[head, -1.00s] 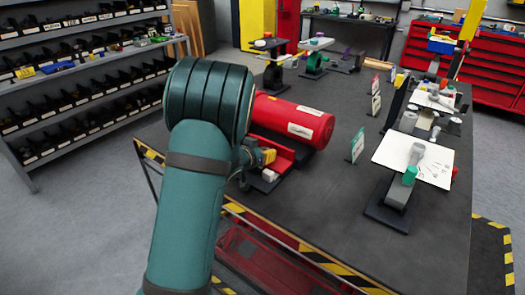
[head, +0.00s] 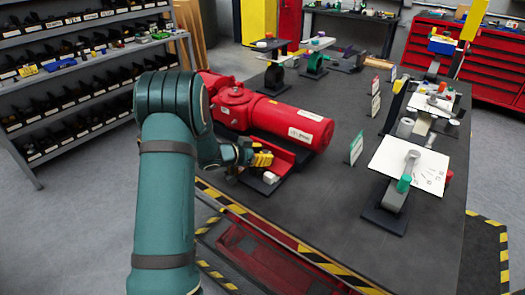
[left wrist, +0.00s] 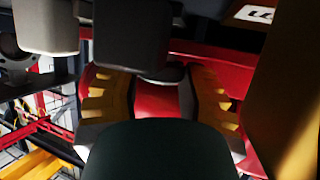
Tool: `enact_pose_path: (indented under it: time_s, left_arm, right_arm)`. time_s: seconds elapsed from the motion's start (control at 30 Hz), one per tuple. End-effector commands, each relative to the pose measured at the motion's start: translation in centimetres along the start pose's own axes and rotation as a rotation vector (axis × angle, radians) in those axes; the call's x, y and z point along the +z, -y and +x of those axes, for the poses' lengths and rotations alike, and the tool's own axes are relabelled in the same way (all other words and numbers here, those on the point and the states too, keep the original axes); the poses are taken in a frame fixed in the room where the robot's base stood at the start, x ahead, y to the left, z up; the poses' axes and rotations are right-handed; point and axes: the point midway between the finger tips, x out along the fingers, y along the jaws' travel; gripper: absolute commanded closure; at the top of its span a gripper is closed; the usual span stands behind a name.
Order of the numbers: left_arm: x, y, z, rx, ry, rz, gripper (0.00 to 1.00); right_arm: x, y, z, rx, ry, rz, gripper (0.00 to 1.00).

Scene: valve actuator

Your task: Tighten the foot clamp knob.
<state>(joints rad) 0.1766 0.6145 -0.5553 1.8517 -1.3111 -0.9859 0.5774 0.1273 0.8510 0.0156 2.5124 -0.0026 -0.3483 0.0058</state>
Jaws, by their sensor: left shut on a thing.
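The red valve actuator (head: 296,120) lies on the dark table in the head view, with its round housing at the left end. My left gripper (head: 262,159) is at the actuator's near side, low by its red foot, with yellow fingers showing. In the left wrist view its two yellow fingers (left wrist: 153,88) stand either side of a dark rounded piece (left wrist: 150,72), which I take to be the foot clamp knob, against a red surface. The gripper is shut on it. The knob is hidden in the head view. My right gripper is out of view.
A small pale block (head: 270,178) sits on the actuator's base beside the gripper. A white sheet (head: 410,165) on a stand is to the right. The table (head: 320,215) is bare at the front, with a striped edge. Shelves (head: 80,75) of bins stand at the left.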

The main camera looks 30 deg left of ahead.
Motion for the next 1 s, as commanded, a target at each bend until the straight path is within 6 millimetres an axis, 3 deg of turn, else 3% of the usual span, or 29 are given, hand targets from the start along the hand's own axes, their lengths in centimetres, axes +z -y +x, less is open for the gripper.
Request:
enact_pose_path:
  time_s: [0.57,0.6,0.67,1.0]
  left_arm:
    - [0.01,-0.10,0.17,0.031,0.000,0.012,0.92]
    - [0.02,-0.10,0.17,0.031,0.000,0.012,0.44]
    - [0.03,-0.09,0.16,0.031,0.000,0.012,0.23]
    - [0.03,0.00,-0.06,0.029,0.000,0.011,0.22]
  right_arm:
    - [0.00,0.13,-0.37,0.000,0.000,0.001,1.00]
    - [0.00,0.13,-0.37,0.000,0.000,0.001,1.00]
    - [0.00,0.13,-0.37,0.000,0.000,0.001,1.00]
    - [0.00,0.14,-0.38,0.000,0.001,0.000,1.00]
